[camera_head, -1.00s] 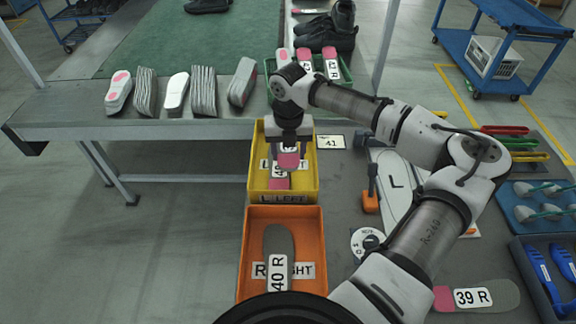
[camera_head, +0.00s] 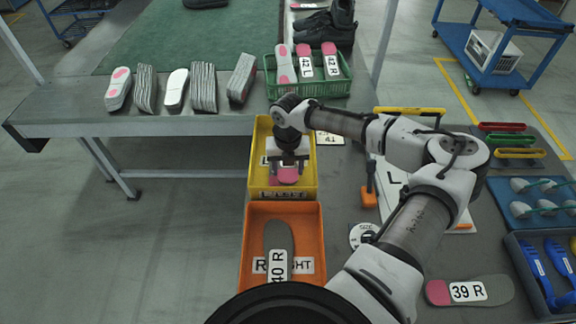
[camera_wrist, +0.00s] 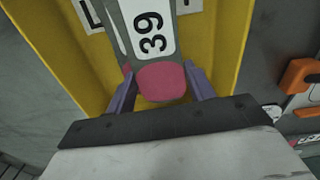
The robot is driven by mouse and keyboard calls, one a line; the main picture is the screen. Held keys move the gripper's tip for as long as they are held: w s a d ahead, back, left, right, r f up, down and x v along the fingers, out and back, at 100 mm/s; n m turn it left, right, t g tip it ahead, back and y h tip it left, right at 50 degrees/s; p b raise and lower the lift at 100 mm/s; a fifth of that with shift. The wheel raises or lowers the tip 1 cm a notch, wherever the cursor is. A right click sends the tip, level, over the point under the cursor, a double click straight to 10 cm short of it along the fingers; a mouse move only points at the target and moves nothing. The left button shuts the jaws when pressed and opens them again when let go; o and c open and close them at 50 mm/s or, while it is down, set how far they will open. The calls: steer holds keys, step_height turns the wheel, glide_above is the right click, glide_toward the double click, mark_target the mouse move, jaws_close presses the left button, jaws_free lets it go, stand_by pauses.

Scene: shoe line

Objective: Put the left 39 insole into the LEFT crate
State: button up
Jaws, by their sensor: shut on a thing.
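My gripper (camera_head: 289,168) is over the yellow LEFT crate (camera_head: 309,190) and points down into it. In the wrist view my gripper (camera_wrist: 160,85) is shut on the left 39 insole (camera_wrist: 161,83), with a purple finger on each side of its pink end. The insole carries a white label reading 39; its letter is out of view. In the head view only the pink end of the insole (camera_head: 288,175) shows clearly below my gripper. The crate's yellow wall (camera_wrist: 230,45) surrounds the insole in the wrist view. Whether the insole touches the crate floor cannot be told.
An orange RIGHT crate (camera_head: 314,220) holds a 40 R insole (camera_head: 279,240). A 39 R insole (camera_head: 470,291) lies on the grey table at the lower right. A green crate (camera_head: 340,87) with several insoles stands behind the yellow crate. Several insole stacks (camera_head: 203,88) stand at the back left.

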steer(key=shift+f, duration=0.4)
steer(key=o, duration=1)
steer(key=shift+c, duration=0.2)
steer(key=shift+r, duration=0.1)
step_height(320, 180, up, 13)
steer(key=b, duration=0.2)
